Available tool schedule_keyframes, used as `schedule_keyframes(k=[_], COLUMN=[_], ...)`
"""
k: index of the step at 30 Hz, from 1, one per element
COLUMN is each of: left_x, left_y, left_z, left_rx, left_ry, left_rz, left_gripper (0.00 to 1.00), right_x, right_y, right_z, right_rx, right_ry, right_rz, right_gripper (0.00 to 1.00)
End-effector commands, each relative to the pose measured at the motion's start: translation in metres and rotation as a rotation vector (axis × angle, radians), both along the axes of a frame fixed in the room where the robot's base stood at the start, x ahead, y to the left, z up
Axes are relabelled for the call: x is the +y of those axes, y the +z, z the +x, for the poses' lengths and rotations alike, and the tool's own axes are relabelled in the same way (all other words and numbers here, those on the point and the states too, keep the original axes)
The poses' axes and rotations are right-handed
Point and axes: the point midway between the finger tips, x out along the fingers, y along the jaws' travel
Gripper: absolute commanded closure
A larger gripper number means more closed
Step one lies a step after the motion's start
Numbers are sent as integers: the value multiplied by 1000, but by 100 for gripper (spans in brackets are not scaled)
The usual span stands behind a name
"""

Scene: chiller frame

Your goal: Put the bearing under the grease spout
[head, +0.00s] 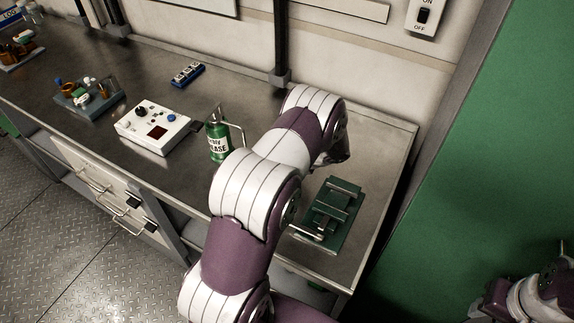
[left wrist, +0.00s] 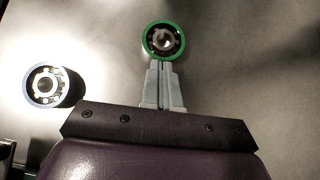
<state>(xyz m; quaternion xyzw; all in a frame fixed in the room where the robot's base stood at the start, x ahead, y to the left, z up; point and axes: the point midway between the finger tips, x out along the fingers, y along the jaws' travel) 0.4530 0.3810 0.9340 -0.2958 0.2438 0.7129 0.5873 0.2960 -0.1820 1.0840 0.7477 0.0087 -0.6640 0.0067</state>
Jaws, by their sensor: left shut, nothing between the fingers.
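In the left wrist view, a green-rimmed bearing (left wrist: 149,37) lies flat on the metal worktop just beyond the fingertips of my left gripper (left wrist: 161,66). The fingers are shut with nothing between them; I cannot tell whether the tips touch the bearing's rim. A second bearing with a pale bluish rim (left wrist: 46,85) lies to the left. In the head view, the green grease can (head: 218,143) with its grey bent spout stands on the worktop left of my left arm. That arm hides both bearings and the left fingers there. My right gripper is not in view.
A green clamp-like fixture (head: 332,215) sits right of my left arm. A white control box (head: 153,128) stands left of the can, with a blue block (head: 187,74) behind it and a tray of parts (head: 88,97) further left. A black post (head: 281,40) rises at the worktop's back.

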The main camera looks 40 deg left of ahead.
Motion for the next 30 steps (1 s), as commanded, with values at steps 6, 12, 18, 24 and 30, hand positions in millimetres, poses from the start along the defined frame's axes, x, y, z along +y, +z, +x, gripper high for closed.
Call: schedule_keyframes(k=[6,12,18,24,30], left_x=[0,27,55,57,57], left_y=[0,-6,-3,-1,-1], left_z=[0,-5,-11,-12,-12], left_rx=[0,-2,0,3,2], left_ry=[0,5,1,0,1], left_rz=[0,1,0,-1,0], left_gripper=[100,100,100,100,100], right_x=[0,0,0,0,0], right_y=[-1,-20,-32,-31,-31], right_z=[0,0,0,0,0], right_rx=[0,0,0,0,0], right_ry=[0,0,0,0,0], right_rz=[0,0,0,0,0], right_gripper=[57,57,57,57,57])
